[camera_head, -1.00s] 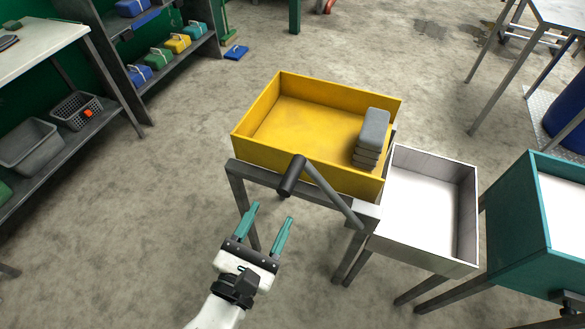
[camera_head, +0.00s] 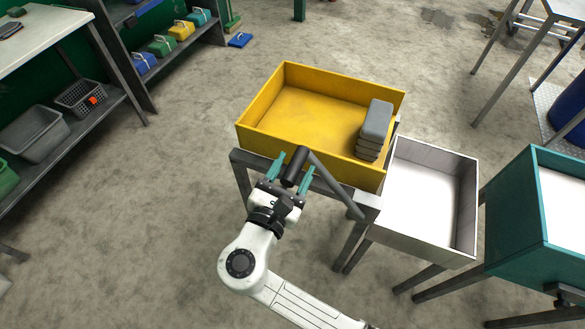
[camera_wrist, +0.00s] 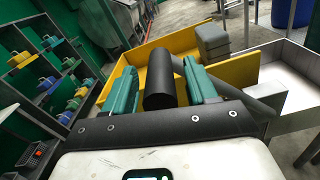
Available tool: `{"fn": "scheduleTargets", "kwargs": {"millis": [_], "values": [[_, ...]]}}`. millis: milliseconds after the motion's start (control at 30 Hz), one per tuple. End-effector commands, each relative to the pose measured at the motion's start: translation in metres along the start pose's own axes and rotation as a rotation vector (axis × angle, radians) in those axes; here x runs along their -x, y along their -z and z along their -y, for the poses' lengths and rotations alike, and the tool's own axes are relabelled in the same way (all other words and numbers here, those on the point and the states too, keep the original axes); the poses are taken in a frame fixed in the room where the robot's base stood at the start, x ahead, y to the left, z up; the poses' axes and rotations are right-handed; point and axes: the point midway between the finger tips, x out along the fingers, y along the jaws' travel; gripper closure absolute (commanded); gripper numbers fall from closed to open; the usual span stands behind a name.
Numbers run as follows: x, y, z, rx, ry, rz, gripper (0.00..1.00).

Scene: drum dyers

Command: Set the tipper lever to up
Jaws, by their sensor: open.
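The tipper lever (camera_head: 336,184) is a grey bar on the front of the yellow tipping tray (camera_head: 262,146), with a dark cylindrical handle (camera_head: 295,167) at its upper left end. The bar slants from its lower right pivot up to the handle. My gripper (camera_head: 291,173) is open, with one teal finger on each side of the handle. In the wrist view the handle (camera_wrist: 160,80) stands between the two fingers, with a gap visible on the left. I cannot tell whether the right finger touches it.
Stacked grey blocks (camera_head: 375,128) sit in the yellow tray's right end. A white-lined bin (camera_head: 430,200) stands to the right, then a teal bin (camera_head: 530,215). Shelves with coloured boxes (camera_head: 162,45) stand at the left. The floor left of the tray is clear.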

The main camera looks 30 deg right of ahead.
Motion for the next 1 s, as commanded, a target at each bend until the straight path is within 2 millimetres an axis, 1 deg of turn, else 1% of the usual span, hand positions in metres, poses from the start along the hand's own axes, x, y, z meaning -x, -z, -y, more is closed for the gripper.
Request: {"fn": "scheduleTargets", "kwargs": {"millis": [33, 67, 600, 1000], "values": [[0.0001, -0.0001, 0.0000, 0.000, 0.000, 0.000, 0.46], [0.0001, -0.0001, 0.0000, 0.000, 0.000, 0.000, 0.49], [0.0003, -0.0002, 0.0000, 0.000, 0.000, 0.000, 1.00], [-0.0020, -0.0015, -0.0017, -0.009, 0.000, 0.000, 1.00]]}}
